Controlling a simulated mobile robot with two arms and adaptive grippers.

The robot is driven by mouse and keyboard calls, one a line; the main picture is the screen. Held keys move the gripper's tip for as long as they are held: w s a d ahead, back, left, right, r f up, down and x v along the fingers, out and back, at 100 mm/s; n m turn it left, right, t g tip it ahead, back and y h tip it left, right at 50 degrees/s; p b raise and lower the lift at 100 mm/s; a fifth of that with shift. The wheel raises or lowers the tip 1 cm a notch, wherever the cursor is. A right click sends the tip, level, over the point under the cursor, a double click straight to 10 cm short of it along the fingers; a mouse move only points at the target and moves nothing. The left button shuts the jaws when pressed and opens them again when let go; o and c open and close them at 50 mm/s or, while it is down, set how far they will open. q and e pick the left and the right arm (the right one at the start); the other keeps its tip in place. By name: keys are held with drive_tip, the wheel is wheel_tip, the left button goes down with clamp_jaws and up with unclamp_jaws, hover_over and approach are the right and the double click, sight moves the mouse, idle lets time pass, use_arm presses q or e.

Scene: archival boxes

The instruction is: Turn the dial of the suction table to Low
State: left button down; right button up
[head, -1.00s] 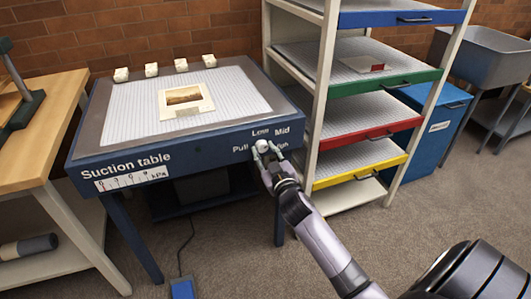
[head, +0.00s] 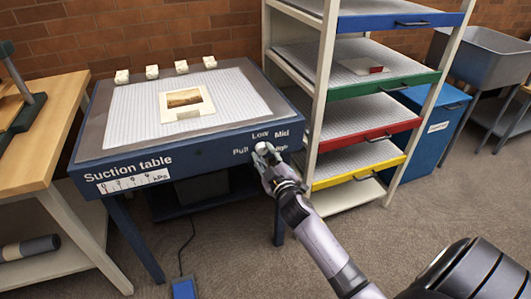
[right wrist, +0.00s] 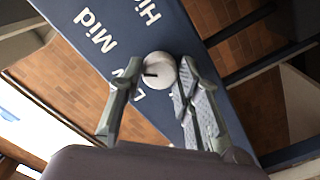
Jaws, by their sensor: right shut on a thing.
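The dial (head: 262,148) is a pale round knob on the blue front panel of the suction table (head: 215,150). My right gripper (head: 268,153) is shut on it, a finger on either side. The dial also shows in the right wrist view (right wrist: 159,68), between my right fingertips (right wrist: 160,78). Its short black mark points left in that view, toward the "Low" lettering, which a finger partly hides. "Low" and "Mid" read clearly above the dial in the head view; the label at its right is partly covered by the gripper. My left gripper is not in view.
A framed picture (head: 187,113) and several small white blocks (head: 182,67) lie on the table top. A shelf rack (head: 321,110) with coloured drawer fronts stands close at the right. A blue foot pedal (head: 184,289) is on the floor. A wooden bench (head: 40,150) stands at the left.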

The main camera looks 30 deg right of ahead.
drive_tip(key=n+p, duration=0.1)
drive_tip(key=n, duration=0.2)
drive_tip(key=shift+r+n, duration=0.1)
drive_tip(key=shift+n, duration=0.3)
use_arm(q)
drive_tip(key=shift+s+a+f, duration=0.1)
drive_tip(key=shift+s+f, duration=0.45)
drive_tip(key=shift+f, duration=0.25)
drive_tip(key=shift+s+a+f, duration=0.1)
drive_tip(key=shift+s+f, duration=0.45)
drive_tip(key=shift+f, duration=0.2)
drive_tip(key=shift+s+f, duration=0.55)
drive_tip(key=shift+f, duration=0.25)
use_arm(e)
drive_tip(key=shift+n, duration=1.8)
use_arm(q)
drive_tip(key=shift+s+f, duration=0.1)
use_arm(e)
drive_tip(key=o, duration=1.1)
drive_tip(key=shift+o, duration=0.2)
